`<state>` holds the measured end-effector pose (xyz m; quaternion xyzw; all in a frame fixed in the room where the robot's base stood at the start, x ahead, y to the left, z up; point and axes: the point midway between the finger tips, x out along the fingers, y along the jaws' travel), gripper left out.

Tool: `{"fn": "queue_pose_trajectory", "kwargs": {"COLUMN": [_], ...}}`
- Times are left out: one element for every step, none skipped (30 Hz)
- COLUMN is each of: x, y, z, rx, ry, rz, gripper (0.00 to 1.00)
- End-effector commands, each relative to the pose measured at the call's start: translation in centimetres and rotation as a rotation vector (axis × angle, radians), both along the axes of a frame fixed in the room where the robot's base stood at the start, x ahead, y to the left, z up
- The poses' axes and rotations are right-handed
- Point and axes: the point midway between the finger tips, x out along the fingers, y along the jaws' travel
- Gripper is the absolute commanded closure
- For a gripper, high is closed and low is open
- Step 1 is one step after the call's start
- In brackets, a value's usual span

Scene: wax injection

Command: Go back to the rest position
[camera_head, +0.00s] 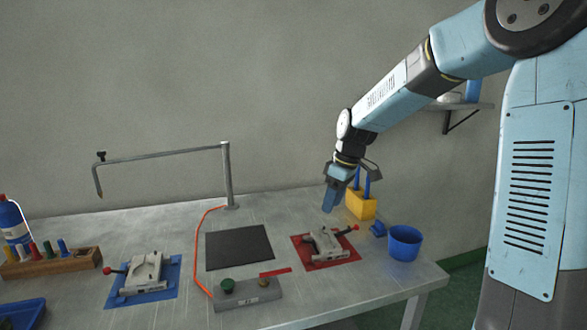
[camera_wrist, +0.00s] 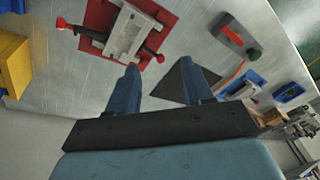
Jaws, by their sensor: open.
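My gripper (camera_head: 331,200) hangs above the table near the back edge of the red mat, above and behind the grey clamp fixture (camera_head: 324,243) there. In the wrist view my gripper (camera_wrist: 165,82) shows two blue fingers spread apart with nothing between them. The same clamp fixture (camera_wrist: 128,34) lies beyond the fingertips in the wrist view, on the red mat (camera_wrist: 165,18). It has a dark handle with red ends.
A yellow block (camera_head: 361,207) with blue uprights and a blue cup (camera_head: 404,243) stand right of the gripper. A black pad (camera_head: 238,248), control box (camera_head: 247,295), second clamp on a blue mat (camera_head: 172,272), and metal post (camera_head: 227,175) stand left. Above the arm's forearm is bare wall.

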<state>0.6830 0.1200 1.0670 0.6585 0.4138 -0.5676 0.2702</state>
Motion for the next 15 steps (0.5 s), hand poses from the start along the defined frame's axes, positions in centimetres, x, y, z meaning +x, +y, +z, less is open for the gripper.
{"fn": "queue_pose_trajectory", "kwargs": {"x": [-1.0,-1.6,-2.3,-2.8,-3.4,-4.1,-4.7,-5.3,-6.0,-6.6,-7.2,-8.0,-8.6,-9.3,-10.1], "y": [-0.3,-0.5,-0.8,-1.1,-1.3,-1.6,-1.9,-2.1,-2.5,-2.8,-3.0,-3.4,-3.6,-3.9,-4.2], "z": [0.7,1.0,1.5,1.9,2.2,2.7,3.1,3.5,3.9,4.3,4.7,5.2,5.6,5.9,6.4], "rx": [-0.03,-0.045,-0.064,-0.078,-0.09,-0.105,-0.116,-0.126,-0.139,-0.146,-0.154,-0.164,-0.169,-0.175,-0.18], "ry": [-0.011,-0.014,-0.022,-0.027,-0.032,-0.04,-0.047,-0.055,-0.063,-0.071,-0.079,-0.09,-0.098,-0.106,-0.118], "rz": [-0.03,-0.05,-0.078,-0.099,-0.121,-0.15,-0.172,-0.194,-0.225,-0.247,-0.27,-0.301,-0.324,-0.347,-0.378], "gripper": [0.49,0.49,0.49,0.49,0.49,0.49,0.49,0.49,0.49,0.49,0.49,0.49,0.49,0.49,0.49]}}
